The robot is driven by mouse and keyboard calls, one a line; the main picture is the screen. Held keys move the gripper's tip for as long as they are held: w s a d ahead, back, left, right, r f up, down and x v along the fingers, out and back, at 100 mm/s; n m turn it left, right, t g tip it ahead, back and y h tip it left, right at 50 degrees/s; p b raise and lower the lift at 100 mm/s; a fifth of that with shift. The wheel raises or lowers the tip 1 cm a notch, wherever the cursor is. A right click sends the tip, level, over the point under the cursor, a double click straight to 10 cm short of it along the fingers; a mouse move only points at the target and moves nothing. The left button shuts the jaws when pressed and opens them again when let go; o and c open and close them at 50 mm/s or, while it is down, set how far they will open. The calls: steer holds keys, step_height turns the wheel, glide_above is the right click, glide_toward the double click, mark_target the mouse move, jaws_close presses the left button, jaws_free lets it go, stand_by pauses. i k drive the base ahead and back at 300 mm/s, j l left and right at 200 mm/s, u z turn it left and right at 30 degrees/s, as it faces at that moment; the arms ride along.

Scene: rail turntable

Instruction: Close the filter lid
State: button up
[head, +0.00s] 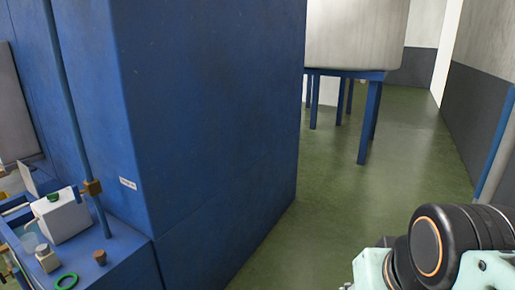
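I cannot make out a filter lid for certain. A white box-shaped unit (65,217) with a small green part on top sits on the blue bench at the lower left. I cannot tell whether it is the filter or whether any lid on it is open. Part of my arm, black and pale green with an orange ring, shows at the lower right, far from the bench. My gripper is outside the view.
A tall blue cabinet (215,120) fills the middle-left. The blue bench (125,255) holds a green ring (66,281) and a brown stopper (100,257). A pale tank (355,35) stands on blue legs behind. Green floor (330,215) is clear to the right.

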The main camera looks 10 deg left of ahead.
mark_target(26, 172)
steer(key=i+u, duration=0.35)
steer(key=i, duration=0.15)
steer(key=i+l+u, duration=0.1)
steer(key=i+u, duration=0.25)
steer(key=i, duration=0.15)
steer(key=i+u, duration=0.4)
steer(key=i+l+u, duration=0.15)
steer(key=u, duration=0.3)
steer(key=i+l+u, duration=0.6)
steer(key=u, duration=0.25)
steer(key=i+l+u, duration=0.3)
steer(key=l, duration=0.2)
